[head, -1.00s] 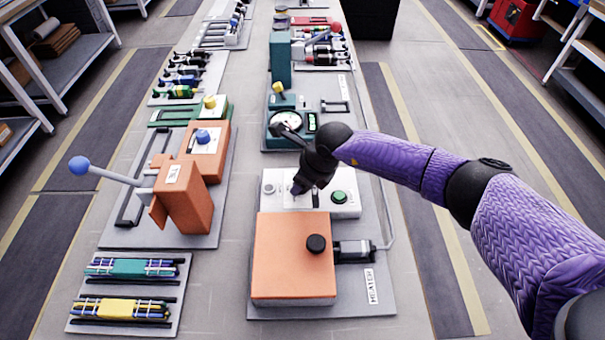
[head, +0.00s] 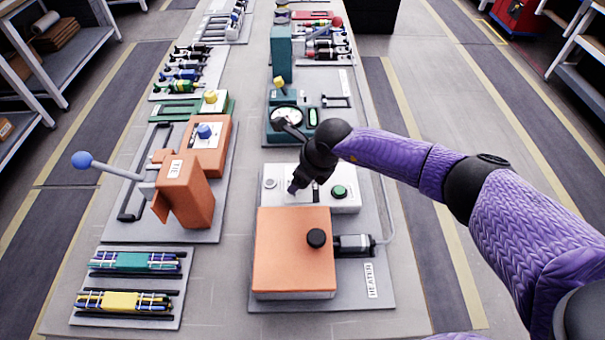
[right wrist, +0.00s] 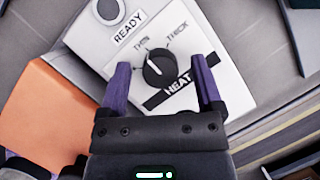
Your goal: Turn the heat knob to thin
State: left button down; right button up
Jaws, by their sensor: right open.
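The black round heat knob (right wrist: 159,70) sits on a white panel (right wrist: 225,58), with THIN printed at its upper left and THICK at its upper right in the right wrist view. A short white mark shows on the knob; its exact setting is hard to read. My right gripper (right wrist: 160,66) is open, its two purple fingers to either side of the knob with visible gaps. In the head view my right gripper (head: 294,188) is over the white panel (head: 280,200) behind the orange heater box, and hides the knob. My left gripper is not in view.
The orange heater box (head: 290,262) with a black knob on top stands in front of the panel. A green button (head: 339,192) is at the panel's right. A teal gauge stand (head: 281,55) is behind. An orange lever station (head: 185,195) stands to the left.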

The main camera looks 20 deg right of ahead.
jog(key=p+v, duration=0.3)
jog(key=v, duration=0.7)
jog(key=shift+p, duration=0.4)
